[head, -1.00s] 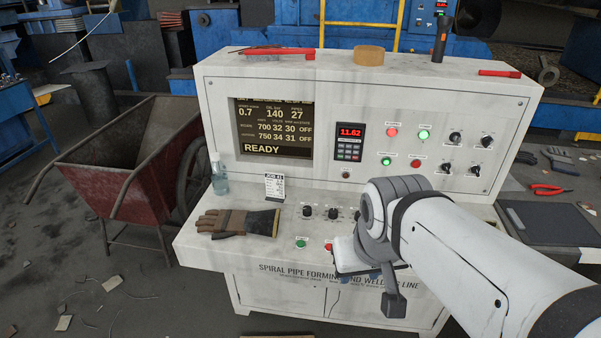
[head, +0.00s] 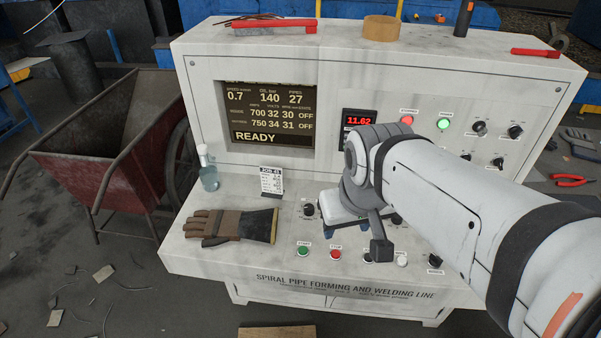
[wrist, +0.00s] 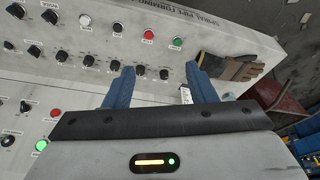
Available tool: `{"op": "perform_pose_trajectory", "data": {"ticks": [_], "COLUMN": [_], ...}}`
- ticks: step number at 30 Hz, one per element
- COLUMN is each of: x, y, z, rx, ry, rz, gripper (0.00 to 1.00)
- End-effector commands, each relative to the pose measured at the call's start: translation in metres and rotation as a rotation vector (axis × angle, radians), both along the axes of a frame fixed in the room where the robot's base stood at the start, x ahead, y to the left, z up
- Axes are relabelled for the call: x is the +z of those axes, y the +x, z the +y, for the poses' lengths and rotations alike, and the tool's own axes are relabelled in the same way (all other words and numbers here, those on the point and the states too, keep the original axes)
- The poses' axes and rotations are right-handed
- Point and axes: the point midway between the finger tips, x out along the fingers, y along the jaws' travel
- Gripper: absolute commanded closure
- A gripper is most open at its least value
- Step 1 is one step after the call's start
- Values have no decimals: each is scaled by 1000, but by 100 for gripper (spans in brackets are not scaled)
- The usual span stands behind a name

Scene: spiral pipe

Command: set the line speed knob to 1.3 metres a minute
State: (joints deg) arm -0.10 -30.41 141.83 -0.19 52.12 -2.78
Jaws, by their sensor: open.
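The row of black knobs on the sloping desk shows in the wrist view, upside down; its end knob (wrist: 165,73) and the neighbouring knob (wrist: 140,70) lie between my fingers in that picture. Their labels are too small to read, so I cannot tell which is line speed. In the head view the leftmost knob (head: 309,210) shows just left of my gripper (head: 347,230), which hides several others. My gripper (wrist: 160,68) is open and empty, its blue fingers apart over the row. The display (head: 270,117) reads speed 0.7 and READY.
Red and green buttons (head: 303,251) line the desk's front edge. A work glove (head: 228,226), a bottle (head: 208,170) and a job card (head: 271,182) sit left of the knobs. The upright panel with a red 11.62 readout (head: 360,117) rises behind. A red cart (head: 110,150) stands left.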

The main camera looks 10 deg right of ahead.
Motion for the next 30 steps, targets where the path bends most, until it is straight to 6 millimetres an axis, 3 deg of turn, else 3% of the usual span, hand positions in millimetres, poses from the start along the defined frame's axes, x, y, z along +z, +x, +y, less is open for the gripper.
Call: {"op": "perform_pose_trajectory", "data": {"ticks": [5, 11, 15, 21, 25, 30], "x": [-11, -37, -69, -124, -152, -170], "y": [47, 125, 180, 245, 271, 286], "z": [7, 6, 6, 5, 4, 4], "rx": [210, 565, 817, 1147, 1295, 1389], "ry": [-53, -120, -147, -161, -160, -157], "rz": [59, 145, 198, 253, 270, 280], "gripper": [49, 49, 49, 49, 49, 49]}}
